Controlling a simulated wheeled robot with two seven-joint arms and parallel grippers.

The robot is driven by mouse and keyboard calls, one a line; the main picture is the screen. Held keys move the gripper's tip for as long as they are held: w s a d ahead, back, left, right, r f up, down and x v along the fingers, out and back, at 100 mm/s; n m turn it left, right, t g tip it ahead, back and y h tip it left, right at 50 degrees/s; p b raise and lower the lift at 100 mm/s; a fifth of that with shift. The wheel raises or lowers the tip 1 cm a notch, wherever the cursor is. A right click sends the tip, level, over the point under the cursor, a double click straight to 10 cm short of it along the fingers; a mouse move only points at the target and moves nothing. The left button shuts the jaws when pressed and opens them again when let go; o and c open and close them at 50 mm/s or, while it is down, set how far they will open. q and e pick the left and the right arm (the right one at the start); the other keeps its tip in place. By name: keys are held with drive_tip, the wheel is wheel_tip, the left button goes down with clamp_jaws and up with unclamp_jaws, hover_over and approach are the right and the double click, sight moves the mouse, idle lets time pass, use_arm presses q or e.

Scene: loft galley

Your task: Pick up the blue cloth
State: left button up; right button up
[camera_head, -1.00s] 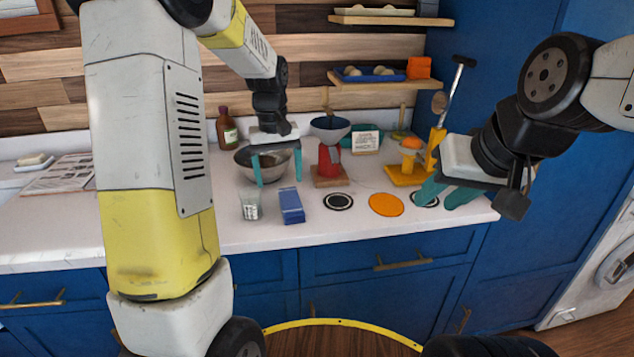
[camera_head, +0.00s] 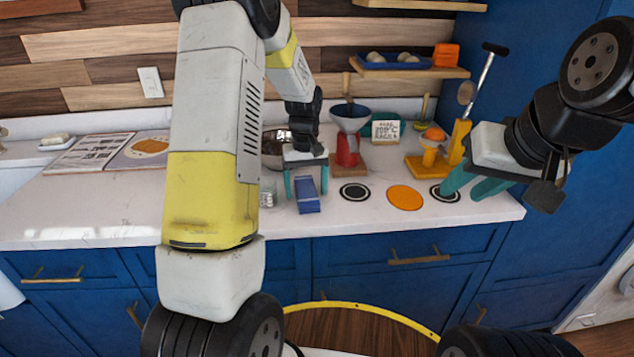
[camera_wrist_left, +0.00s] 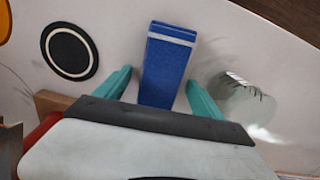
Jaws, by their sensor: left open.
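The blue cloth (camera_head: 308,206), a folded block with a pale stripe near one end, lies on the white counter near its front edge. It also shows in the left wrist view (camera_wrist_left: 167,62). My left gripper (camera_head: 305,188) is open above the cloth, with its teal fingers on either side of it. In the left wrist view the cloth lies between the two fingers (camera_wrist_left: 158,88), with gaps at both sides, and its near end is hidden by the gripper body. My right gripper (camera_head: 472,188) is open and empty over the right end of the counter.
A clear glass (camera_head: 268,192) stands close to the left of the cloth, partly hidden by my arm. A metal bowl (camera_head: 273,147) and a red stand with a funnel (camera_head: 347,150) are behind. A black-ringed disc (camera_head: 354,193) and an orange disc (camera_head: 405,197) lie to the right.

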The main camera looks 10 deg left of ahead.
sight(306, 186)
use_arm(q)
drive_tip(key=c, duration=1.5)
drive_tip(key=shift+o, duration=0.2)
drive_tip(key=shift+r, duration=0.15)
drive_tip(key=shift+r, duration=0.6)
wheel_tip(306, 186, up, 2)
drive_tip(key=shift+r, duration=0.15)
drive_tip(key=s+d+r, duration=0.1)
drive_tip(key=s, duration=1.5)
drive_tip(key=shift+d, duration=0.3)
drive_tip(key=shift+r, duration=0.1)
